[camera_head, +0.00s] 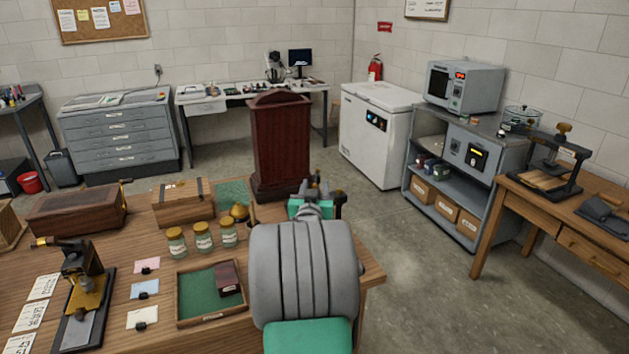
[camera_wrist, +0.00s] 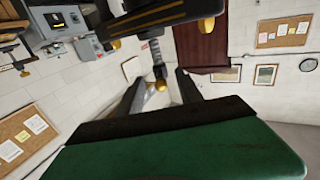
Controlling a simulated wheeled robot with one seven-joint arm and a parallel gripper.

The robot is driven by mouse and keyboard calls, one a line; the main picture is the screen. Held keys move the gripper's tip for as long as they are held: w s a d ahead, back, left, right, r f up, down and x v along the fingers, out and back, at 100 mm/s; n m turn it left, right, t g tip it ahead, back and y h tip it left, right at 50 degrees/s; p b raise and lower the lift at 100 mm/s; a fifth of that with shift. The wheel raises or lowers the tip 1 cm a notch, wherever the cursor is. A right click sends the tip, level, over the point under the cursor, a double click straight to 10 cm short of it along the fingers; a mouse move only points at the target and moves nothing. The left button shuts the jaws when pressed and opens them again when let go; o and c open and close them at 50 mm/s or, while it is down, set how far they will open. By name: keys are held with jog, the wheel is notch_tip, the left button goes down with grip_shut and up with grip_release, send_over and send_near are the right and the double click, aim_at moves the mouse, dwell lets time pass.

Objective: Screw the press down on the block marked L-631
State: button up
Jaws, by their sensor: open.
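A screw press (camera_head: 553,165) with a dark frame and a brown knob (camera_head: 563,128) on top stands on the wooden table at the right. A pale wooden piece lies on its base under the frame. No marking L-631 is readable in either view. My gripper (camera_head: 319,186) is over the right end of the near workbench, well away from the press. In the wrist view my gripper (camera_wrist: 160,88) shows two dark fingers spread apart. A dark bar with brass knobs (camera_wrist: 165,14) is close in that view; I cannot tell what it belongs to.
A brass-and-black stamping device (camera_head: 80,290), jars (camera_head: 203,236), a green-lined tray (camera_head: 180,309) and wooden boxes crowd the near workbench. A dark red wooden stand (camera_head: 279,142) is behind my gripper. A grey shelf unit (camera_head: 450,195) adjoins the right table. Open floor (camera_head: 420,280) lies between the tables.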

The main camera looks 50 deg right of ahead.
aim_at(317, 173)
jog(key=p+x, duration=0.1)
jog(key=x, duration=0.5)
jog(key=shift+w+d+r+p, duration=0.1)
jog(key=shift+w+d+p, duration=0.2)
jog(key=shift+p, duration=0.1)
grip_shut()
